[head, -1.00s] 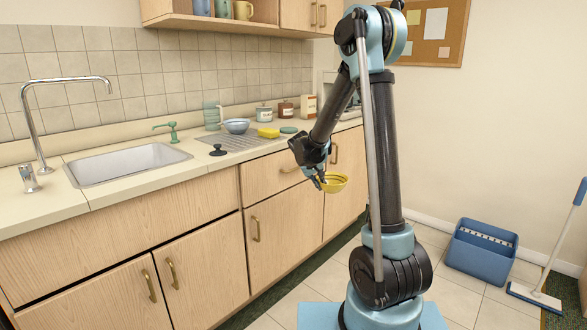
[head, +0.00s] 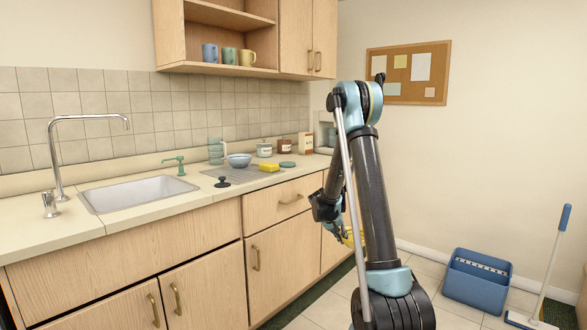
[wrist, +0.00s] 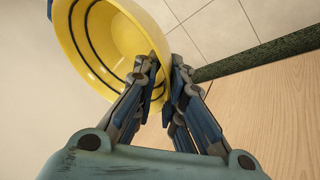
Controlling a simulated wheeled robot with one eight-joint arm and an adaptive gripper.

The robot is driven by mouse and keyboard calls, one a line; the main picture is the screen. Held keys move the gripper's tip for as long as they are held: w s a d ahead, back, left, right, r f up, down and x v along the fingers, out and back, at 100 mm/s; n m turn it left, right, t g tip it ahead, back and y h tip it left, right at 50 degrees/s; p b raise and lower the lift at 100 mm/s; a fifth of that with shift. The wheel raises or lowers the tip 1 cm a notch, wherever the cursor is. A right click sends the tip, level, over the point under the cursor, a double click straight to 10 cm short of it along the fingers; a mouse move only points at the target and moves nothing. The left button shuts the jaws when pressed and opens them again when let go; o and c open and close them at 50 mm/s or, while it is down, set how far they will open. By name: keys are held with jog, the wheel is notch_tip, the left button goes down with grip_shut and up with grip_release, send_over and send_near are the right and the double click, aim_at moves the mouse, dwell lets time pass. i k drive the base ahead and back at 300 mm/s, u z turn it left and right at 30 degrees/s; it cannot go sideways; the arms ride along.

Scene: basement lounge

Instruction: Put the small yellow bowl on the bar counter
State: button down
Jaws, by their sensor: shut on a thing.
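The small yellow bowl (wrist: 98,42) has dark rings inside and fills the upper left of the wrist view. My gripper (wrist: 165,72) is shut on its rim, one finger inside the bowl and one outside. In the head view the bowl (head: 350,238) is mostly hidden behind my arm, in front of the lower cabinets and below the counter top. The counter along the wall (head: 60,242) holds a sink; I cannot tell whether it is the bar counter.
A blue bowl (head: 239,160), a yellow sponge (head: 269,168), a glass pitcher (head: 215,152) and jars stand on the counter. A sink (head: 140,193) is at left. A blue bucket (head: 476,282) and a mop (head: 550,265) stand on the floor at right.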

aim_at(305, 160)
jog(key=k, duration=1)
jog(key=z, duration=0.35)
jog(key=i, duration=0.5)
jog(key=z, duration=0.7)
jog(key=i, duration=0.9)
jog(key=u, duration=0.35)
jog(key=i, duration=1)
jog(key=u, duration=0.7)
